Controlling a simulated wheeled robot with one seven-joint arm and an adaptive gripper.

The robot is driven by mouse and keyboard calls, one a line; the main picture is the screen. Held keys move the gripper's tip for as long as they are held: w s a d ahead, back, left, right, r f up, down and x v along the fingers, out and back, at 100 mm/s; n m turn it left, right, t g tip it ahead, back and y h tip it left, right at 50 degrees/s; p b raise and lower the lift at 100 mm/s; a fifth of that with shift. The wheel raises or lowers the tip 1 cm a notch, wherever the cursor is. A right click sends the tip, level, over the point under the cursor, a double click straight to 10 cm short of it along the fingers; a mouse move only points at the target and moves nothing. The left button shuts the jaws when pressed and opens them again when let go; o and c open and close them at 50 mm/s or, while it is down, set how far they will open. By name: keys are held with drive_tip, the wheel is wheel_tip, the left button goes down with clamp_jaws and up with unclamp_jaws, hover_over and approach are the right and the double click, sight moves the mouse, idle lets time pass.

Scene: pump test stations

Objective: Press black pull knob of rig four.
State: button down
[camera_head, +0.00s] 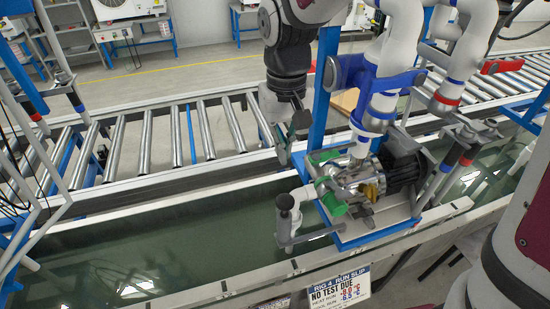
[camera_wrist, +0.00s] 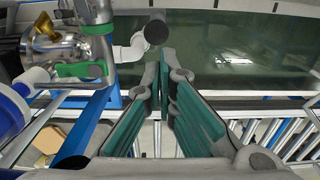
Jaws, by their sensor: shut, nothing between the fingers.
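The black pull knob (camera_head: 285,202) stands upright on a grey pipe fitting at the front left of the pump rig. In the wrist view the dark round end of the knob (camera_wrist: 156,32) shows just beyond my fingertips, slightly left of centre, on a pale pipe elbow. My gripper (camera_head: 283,150) hangs behind and above the knob in the head view, apart from it. In the wrist view my gripper (camera_wrist: 162,62) has its green-padded fingers close together and nothing between them. A slip (camera_head: 338,291) below the rig reads "RIG 4 RUN SLIP" and "NO TEST DUE".
The pump (camera_head: 400,165), with green fittings and a brass part, sits on a blue plate right of the knob. White pipes with blue collars (camera_head: 378,90) rise close to my arm. A roller conveyor (camera_head: 145,140) runs behind the green water trough (camera_head: 180,240).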

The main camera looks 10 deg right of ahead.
sight(283, 201)
wheel_tip(283, 201, down, 13)
drive_tip(key=shift+s+r+p, duration=0.15)
drive_tip(key=shift+p, duration=0.6)
drive_tip(key=shift+f, duration=0.65)
wheel_tip(283, 201, down, 4)
drive_tip(key=shift+f+b, duration=0.15)
drive_tip(key=shift+b, duration=0.5)
drive_tip(key=shift+r, duration=0.35)
wheel_tip(283, 201, up, 14)
drive_tip(key=p, duration=0.1)
drive_tip(key=shift+f, duration=0.2)
